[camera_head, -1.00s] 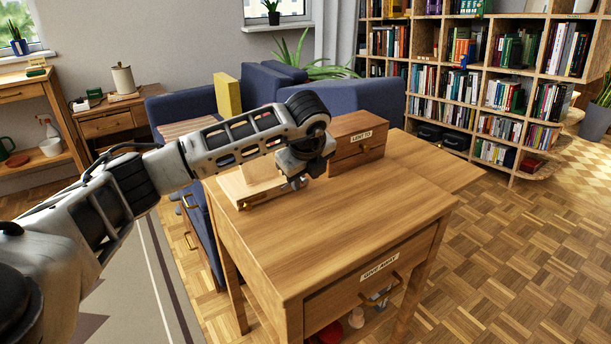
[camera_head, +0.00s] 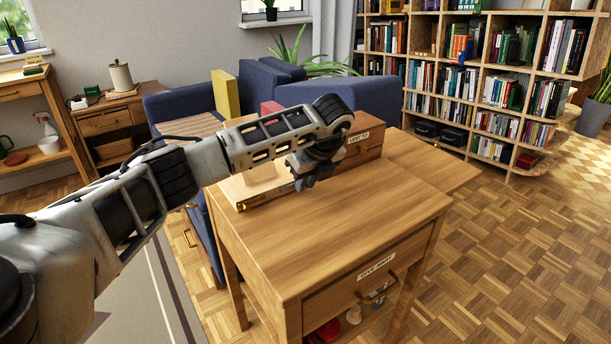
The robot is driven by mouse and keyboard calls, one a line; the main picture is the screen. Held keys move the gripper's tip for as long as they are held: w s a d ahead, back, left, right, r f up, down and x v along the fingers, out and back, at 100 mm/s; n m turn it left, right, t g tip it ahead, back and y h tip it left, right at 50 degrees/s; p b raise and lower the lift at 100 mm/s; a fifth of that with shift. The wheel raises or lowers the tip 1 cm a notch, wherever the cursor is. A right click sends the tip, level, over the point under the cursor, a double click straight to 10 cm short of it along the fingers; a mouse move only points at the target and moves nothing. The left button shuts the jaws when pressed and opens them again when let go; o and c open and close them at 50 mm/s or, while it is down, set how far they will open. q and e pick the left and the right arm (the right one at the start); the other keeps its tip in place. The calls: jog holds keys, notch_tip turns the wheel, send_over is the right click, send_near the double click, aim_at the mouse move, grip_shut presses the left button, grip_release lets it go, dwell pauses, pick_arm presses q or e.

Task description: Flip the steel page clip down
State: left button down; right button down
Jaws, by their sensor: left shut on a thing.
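A low pale wooden stand (camera_head: 232,192) with a small brass knob lies at the back left of the wooden table. My left gripper (camera_head: 303,182) is at the right end of the stand's front edge, low over the table. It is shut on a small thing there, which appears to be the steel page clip. The clip itself is small and mostly hidden by the fingers and wrist, so its angle cannot be told. My right gripper is not in view.
The wooden table (camera_head: 350,228) is clear in front of the gripper. A wooden box labelled "LEND TO" (camera_head: 366,140) stands close behind and right of my wrist. A drawer labelled "GIVE AWAY" (camera_head: 352,288) is below the front edge. A blue sofa stands behind.

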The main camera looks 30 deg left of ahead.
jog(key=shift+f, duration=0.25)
pick_arm(q)
jog(key=c, duration=1.4)
grip_release()
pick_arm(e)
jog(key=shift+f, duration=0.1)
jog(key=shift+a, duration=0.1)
pick_arm(q)
jog(key=shift+d+r, duration=0.1)
jog(key=shift+r, duration=0.2)
jog(key=p+v, duration=0.2)
jog(key=v, duration=1.3)
jog(key=shift+r, duration=0.1)
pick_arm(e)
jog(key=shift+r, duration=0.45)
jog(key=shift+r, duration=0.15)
